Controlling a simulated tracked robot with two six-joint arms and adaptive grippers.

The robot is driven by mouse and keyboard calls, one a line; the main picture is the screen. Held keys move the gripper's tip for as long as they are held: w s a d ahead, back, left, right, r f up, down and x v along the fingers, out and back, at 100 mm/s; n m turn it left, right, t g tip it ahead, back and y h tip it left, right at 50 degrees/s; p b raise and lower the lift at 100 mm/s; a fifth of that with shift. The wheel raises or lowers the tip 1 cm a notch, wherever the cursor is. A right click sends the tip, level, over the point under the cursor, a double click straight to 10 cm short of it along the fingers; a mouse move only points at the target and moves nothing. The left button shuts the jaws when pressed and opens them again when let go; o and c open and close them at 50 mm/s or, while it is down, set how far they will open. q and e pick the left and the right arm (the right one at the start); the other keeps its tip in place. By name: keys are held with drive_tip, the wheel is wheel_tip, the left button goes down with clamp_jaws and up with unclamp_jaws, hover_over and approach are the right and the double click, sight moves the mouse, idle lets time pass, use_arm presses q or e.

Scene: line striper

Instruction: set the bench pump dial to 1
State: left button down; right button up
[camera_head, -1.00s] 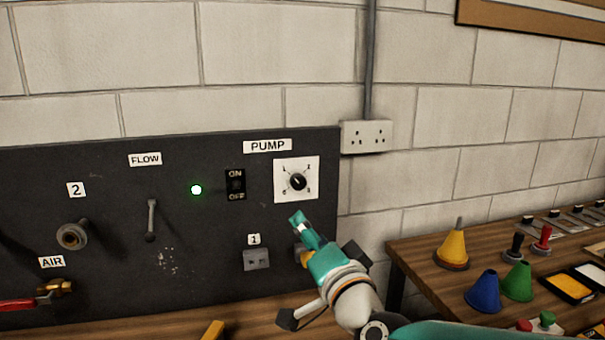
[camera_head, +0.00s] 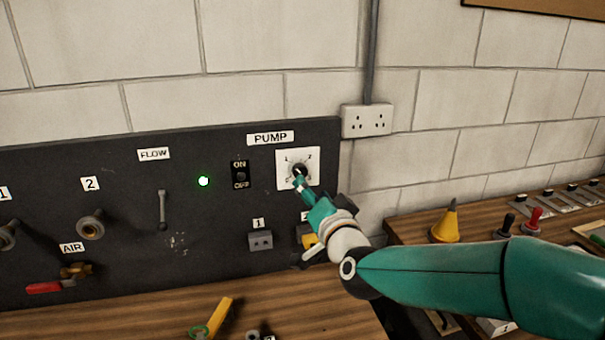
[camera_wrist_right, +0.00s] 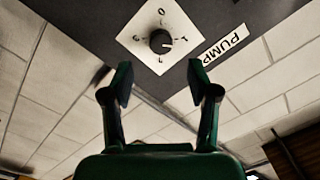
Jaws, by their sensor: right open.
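The pump dial (camera_head: 298,170) is a black knob on a white square plate (camera_head: 284,182), under the PUMP label on the dark panel. In the right wrist view the dial (camera_wrist_right: 160,41) shows ahead of the fingertips, with marks around it; most are too small to read surely. My right gripper (camera_head: 299,183) reaches up to the lower edge of the dial in the head view and partly covers the plate. In the wrist view my right gripper (camera_wrist_right: 159,75) is open, its two fingers apart with nothing between them. My left gripper is not in view.
An ON/OFF switch (camera_head: 240,175) and a lit green lamp (camera_head: 204,181) sit left of the dial. A FLOW lever (camera_head: 163,210) and a red-handled AIR valve (camera_head: 60,284) are further left. A socket (camera_head: 367,121) is on the wall. A side table at right holds a yellow cone (camera_head: 446,225).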

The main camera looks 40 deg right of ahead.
sight(300, 171)
drive_tip(key=p+x, duration=0.1)
drive_tip(key=x, duration=0.6)
drive_tip(key=shift+w+p, duration=0.3)
drive_tip(key=shift+p, duration=0.1)
drive_tip(key=shift+d, duration=0.1)
drive_tip(key=shift+c, duration=0.4)
